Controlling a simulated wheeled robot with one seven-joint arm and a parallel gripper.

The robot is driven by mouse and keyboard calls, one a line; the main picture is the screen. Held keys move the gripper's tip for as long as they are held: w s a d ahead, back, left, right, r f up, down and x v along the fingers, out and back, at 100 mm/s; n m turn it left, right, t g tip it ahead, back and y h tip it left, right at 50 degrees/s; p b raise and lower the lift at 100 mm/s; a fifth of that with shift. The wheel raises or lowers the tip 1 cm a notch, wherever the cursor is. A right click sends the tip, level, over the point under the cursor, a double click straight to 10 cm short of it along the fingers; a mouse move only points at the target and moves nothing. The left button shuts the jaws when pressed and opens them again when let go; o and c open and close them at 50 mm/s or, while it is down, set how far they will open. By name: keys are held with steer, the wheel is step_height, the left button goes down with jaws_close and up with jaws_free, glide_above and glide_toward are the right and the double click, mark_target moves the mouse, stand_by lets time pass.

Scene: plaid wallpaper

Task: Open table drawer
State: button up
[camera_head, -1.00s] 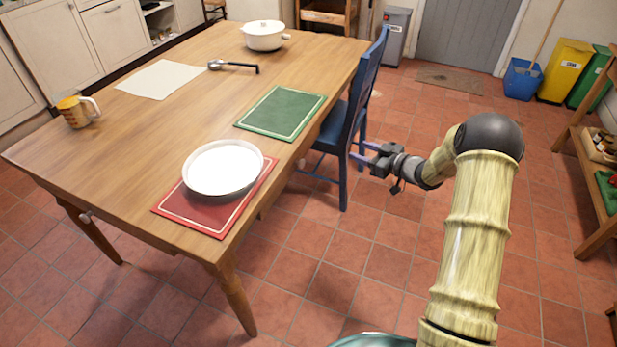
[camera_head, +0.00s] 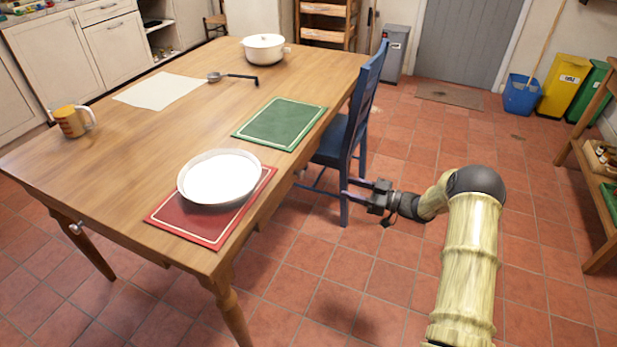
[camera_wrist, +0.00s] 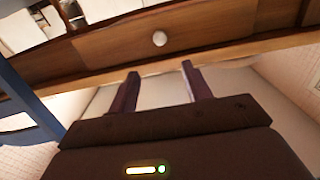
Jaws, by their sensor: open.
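The wooden table (camera_head: 110,165) fills the left of the head view. In the wrist view, a dark wooden drawer front (camera_wrist: 115,48) with a round pale knob (camera_wrist: 159,39) is in the table's side. My gripper (camera_head: 352,187) is beside the blue chair at the table's right side in the head view. In the wrist view my gripper (camera_wrist: 160,78) is open and empty, its two fingers pointing towards the drawer, with the knob ahead between their lines. The fingers are apart from the knob. The drawer looks shut. The head view hides this drawer front under the tabletop.
A blue chair (camera_head: 366,95) stands close by my gripper and shows at the left in the wrist view (camera_wrist: 30,105). Another knob (camera_head: 76,228) is on the table's near-left end. A white dish (camera_head: 220,177) lies on a red mat (camera_head: 170,223).

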mark_target(303, 174)
steer(key=b+x, duration=0.2)
steer(key=x, duration=1.2)
steer(key=shift+a, duration=0.3)
jaws_close()
